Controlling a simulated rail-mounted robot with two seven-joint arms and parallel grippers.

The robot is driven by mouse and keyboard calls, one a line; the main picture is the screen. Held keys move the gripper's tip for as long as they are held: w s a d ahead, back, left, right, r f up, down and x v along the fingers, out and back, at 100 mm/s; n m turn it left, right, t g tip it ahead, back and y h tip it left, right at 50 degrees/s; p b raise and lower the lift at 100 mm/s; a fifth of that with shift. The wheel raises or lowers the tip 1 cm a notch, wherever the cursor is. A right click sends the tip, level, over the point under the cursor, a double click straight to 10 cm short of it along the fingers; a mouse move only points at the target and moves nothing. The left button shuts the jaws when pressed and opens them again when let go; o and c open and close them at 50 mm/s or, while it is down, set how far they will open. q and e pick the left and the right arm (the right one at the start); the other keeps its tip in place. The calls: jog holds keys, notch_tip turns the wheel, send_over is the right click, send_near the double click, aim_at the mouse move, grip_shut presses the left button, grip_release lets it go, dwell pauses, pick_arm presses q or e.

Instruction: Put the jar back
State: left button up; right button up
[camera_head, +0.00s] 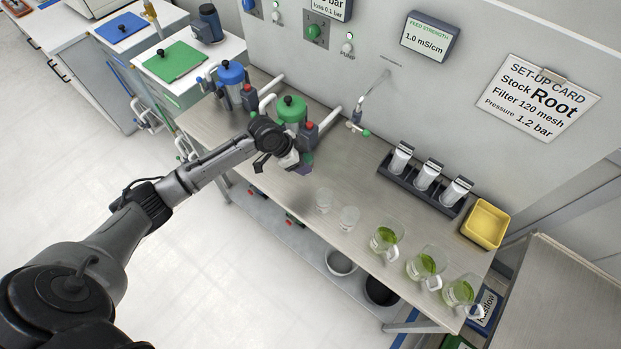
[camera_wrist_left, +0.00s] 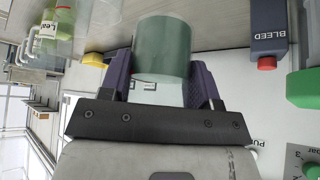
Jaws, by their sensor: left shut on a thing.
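My left gripper (camera_head: 306,167) is shut on a grey-green cylinder, which I take to be the jar (camera_wrist_left: 162,48). In the left wrist view the jar sits between the two purple fingers of the gripper (camera_wrist_left: 163,85). In the head view the wrist hides most of the jar. The gripper is over the steel bench (camera_head: 262,181), just in front of the green-lidded vessel (camera_head: 291,108). I cannot tell whether the jar touches anything below. My right gripper is not in view.
A blue-lidded vessel (camera_head: 231,75) stands at the bench's left end. Two clear cups (camera_head: 348,218) and several mugs of green liquid (camera_head: 420,267) stand toward the right. A dark rack (camera_head: 427,184) of canisters and a yellow tray (camera_head: 485,224) are along the wall.

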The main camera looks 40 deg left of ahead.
pick_arm(q)
jog(key=f, duration=0.1)
jog(key=s+f, duration=0.1)
jog(key=f, duration=0.1)
jog(key=s+f, duration=0.1)
jog(key=f, duration=0.1)
jog(key=shift+f, duration=0.25)
jog(key=shift+f+b, duration=0.35)
jog(key=shift+f, duration=2.3)
jog(key=shift+a, duration=0.1)
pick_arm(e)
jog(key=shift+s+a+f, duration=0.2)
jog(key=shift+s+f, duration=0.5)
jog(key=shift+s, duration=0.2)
pick_arm(q)
jog(key=shift+f+b, duration=0.15)
jog(key=shift+b, duration=0.2)
jog(key=o, duration=1.1)
jog(key=shift+c, duration=0.2)
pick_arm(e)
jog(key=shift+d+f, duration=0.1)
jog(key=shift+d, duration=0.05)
